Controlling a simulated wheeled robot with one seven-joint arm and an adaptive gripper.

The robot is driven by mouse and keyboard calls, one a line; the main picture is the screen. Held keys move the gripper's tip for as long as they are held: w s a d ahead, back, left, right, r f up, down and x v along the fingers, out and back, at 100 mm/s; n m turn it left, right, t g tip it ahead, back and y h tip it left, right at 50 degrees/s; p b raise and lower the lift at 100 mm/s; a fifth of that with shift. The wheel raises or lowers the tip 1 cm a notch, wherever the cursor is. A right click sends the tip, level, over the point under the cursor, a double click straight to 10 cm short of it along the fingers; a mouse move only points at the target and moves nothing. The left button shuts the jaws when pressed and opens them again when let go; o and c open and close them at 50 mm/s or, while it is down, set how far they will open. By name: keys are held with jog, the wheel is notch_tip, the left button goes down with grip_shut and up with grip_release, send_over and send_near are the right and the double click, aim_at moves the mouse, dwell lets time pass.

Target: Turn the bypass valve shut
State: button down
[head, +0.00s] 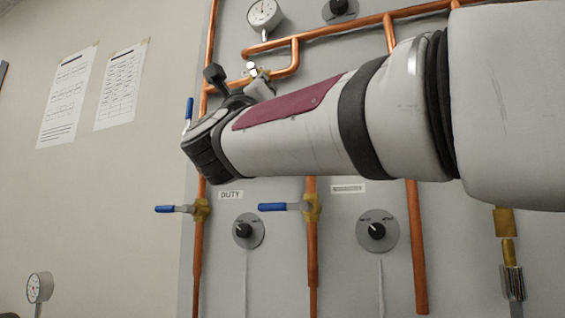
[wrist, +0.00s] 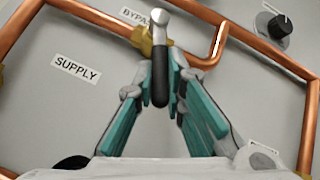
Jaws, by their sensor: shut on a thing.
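The bypass valve has a brass body (wrist: 150,42) on a copper pipe, below a partly hidden BYPASS label. Its lever has a silver end and a black handle (wrist: 160,82) that points down in the wrist view, across the line of the pipe. My gripper (wrist: 161,76), with teal finger pads, is shut on the handle, one finger on each side. In the head view the valve (head: 252,70) shows small above my arm. My gripper is mostly hidden there behind my wrist.
A SUPPLY label (wrist: 76,69) is left of the valve. Blue-handled valves (head: 176,209) (head: 286,207), knobs (head: 377,231) and a gauge (head: 264,14) sit on the panel around my arm. Copper pipes (head: 415,250) stand out from the panel.

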jog(key=shift+w+a+f+m+g+h+b, duration=0.15)
jog(key=shift+a+m+g+h+b, duration=0.35)
jog(key=shift+m+h, duration=1.2)
jog(key=shift+w+a+f+m+g+h+b, duration=0.2)
jog(key=shift+m+g+h, duration=0.45)
jog(key=shift+m+h, duration=1)
jog(key=shift+w+a+m+g+h+b, duration=0.15)
jog(key=shift+a+m+g+h+b, duration=0.3)
jog(key=shift+m+h, duration=1.2)
jog(key=shift+r+m+g+h, duration=0.1)
jog(key=shift+m+g+h, duration=0.2)
jog(key=shift+m+g, duration=0.15)
jog(key=c, duration=1.6)
grip_release()
jog(key=shift+c, duration=0.2)
jog(key=shift+s, duration=0.1)
jog(key=v, duration=1.2)
